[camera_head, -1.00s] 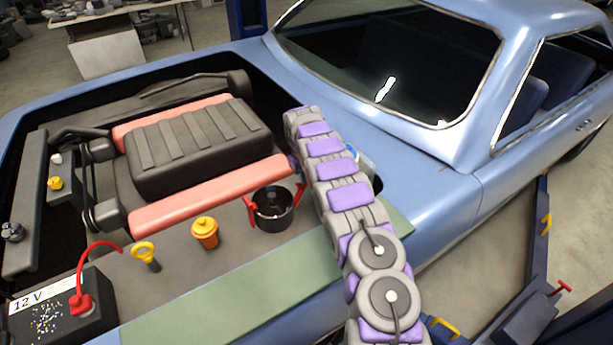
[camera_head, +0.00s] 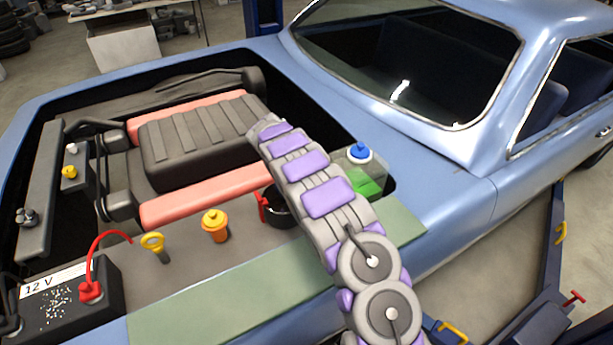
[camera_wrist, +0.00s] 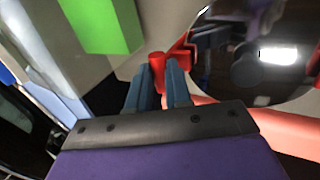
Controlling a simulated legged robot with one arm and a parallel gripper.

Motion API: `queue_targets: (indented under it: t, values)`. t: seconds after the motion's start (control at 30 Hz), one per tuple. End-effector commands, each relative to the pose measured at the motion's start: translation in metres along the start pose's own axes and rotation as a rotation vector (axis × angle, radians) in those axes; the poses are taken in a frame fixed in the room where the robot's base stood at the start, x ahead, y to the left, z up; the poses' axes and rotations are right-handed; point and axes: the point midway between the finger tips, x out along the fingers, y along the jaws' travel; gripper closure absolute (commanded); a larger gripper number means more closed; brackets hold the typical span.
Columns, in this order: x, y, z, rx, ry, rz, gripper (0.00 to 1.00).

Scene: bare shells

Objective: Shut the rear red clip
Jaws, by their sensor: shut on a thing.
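The black round canister (camera_head: 282,209) stands in the engine bay, partly hidden by my arm. Its left red clip (camera_head: 262,207) shows in the head view. The clip on the other side is hidden there by my arm. In the wrist view my gripper (camera_wrist: 166,68) is shut on a red clip (camera_wrist: 158,62), the one on the side towards the green-filled tank. The clip's red body runs on to the canister's edge. I cannot tell whether the clip is latched. My gripper is hidden in the head view.
A clear tank with green fluid (camera_head: 365,185) and a blue cap (camera_head: 360,153) stands right of my arm. An orange cap (camera_head: 215,227), a yellow dipstick ring (camera_head: 153,243) and a battery (camera_head: 65,300) lie left. A green mat (camera_head: 250,292) covers the front fender.

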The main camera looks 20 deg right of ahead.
Motion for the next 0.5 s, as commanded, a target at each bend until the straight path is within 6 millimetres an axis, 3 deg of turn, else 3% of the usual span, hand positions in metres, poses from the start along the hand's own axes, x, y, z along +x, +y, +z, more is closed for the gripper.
queue_targets:
  t: [0.5]
  values:
    - [0.0014, -0.0103, 0.0005, -0.004, -0.006, -0.008, 1.00]
